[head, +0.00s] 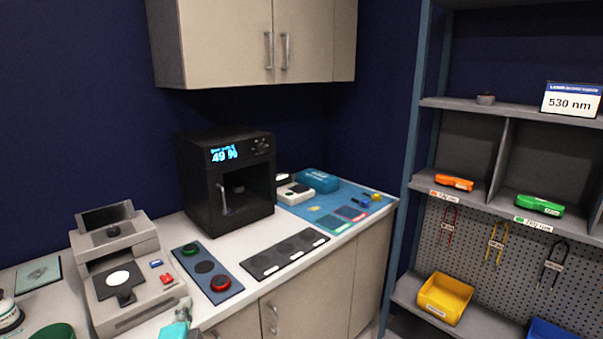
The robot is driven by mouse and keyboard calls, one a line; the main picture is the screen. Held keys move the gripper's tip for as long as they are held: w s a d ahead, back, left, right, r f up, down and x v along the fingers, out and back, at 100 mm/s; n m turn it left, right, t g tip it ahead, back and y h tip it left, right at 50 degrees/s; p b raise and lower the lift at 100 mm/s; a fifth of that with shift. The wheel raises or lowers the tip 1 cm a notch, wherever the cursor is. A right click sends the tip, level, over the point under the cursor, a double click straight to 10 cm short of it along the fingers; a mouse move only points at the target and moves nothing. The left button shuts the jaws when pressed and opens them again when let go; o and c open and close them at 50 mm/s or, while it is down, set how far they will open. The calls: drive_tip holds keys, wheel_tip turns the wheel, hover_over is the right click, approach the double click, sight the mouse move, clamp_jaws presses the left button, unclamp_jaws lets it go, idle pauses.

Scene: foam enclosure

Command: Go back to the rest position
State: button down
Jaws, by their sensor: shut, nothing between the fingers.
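A white counter (160,238) holds a grey device (135,300), a button panel (206,268), a black box reading 49 % (222,190), a dark three-pad strip (284,254) and a blue mat (338,228). Shelving (500,110) stands right, with a yellow bin (445,298). Cabinets (250,45) hang above.

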drive_tip(key=s+d+f+n+g, duration=0.1)
drive_tip(key=s+d+f+n, duration=0.15)
drive_tip(key=d+f, duration=0.55)
drive_tip(key=s+d+f+n, duration=0.2)
drive_tip(key=s+d+f, duration=0.2)
drive_tip(key=d+f, duration=0.3)
drive_tip(key=s+d+f+n+g, duration=0.1)
drive_tip(key=s+d+f+n, duration=0.1)
drive_tip(key=s+d+f, duration=0.35)
drive_tip(key=s+d+f+n, duration=0.2)
drive_tip(key=s+d+f, duration=0.1)
drive_tip(key=s+d, duration=0.55)
drive_tip(key=s+d+r+n+h, duration=0.15)
drive_tip(key=s+d, duration=0.25)
drive_tip(key=s, duration=0.4)
drive_tip(key=s+d+r+n, duration=0.1)
drive_tip(key=s+d+r, duration=0.1)
drive_tip(key=s+d, duration=0.4)
drive_tip(key=s+d+r+n, duration=0.1)
drive_tip(key=s+d+n, duration=0.15)
drive_tip(key=s, duration=0.65)
drive_tip(key=s+d+r+h, duration=0.2)
drive_tip(key=s+d+r, duration=0.1)
drive_tip(key=s+r, duration=0.4)
